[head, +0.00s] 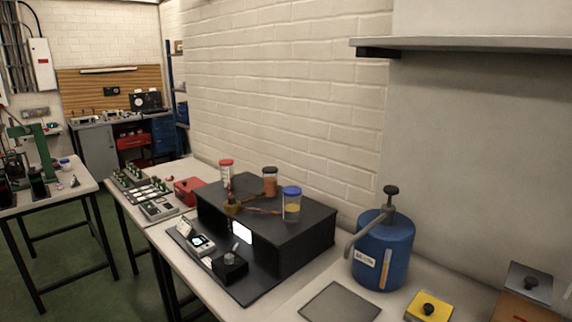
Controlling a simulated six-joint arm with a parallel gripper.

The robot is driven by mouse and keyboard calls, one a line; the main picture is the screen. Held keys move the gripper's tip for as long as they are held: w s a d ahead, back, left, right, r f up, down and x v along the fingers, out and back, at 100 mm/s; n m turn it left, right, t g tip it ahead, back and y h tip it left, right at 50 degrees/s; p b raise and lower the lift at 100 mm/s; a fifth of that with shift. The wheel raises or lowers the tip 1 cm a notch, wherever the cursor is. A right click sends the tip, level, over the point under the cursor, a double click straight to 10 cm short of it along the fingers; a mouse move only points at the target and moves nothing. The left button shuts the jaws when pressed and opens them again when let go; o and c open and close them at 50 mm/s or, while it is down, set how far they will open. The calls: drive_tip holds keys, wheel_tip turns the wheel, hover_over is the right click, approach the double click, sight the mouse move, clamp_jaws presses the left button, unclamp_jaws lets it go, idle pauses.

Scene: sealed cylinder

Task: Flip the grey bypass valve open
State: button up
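A blue cylinder (384,250) stands upright on the bench at the right, with a black knob (391,190) on a stem at its top. A grey curved pipe or lever (361,236) comes off its upper left side. A white label is on its front. A grey block with a black knob (529,283) sits at the far right. I cannot tell which grey part is the bypass valve, or whether it is open or closed. My gripper is not in view.
A yellow block with a black knob (429,308) and a flat grey plate (340,302) lie in front of the cylinder. A black housing (290,238) with several jars stands to its left. A grey shelf (470,44) overhangs at upper right.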

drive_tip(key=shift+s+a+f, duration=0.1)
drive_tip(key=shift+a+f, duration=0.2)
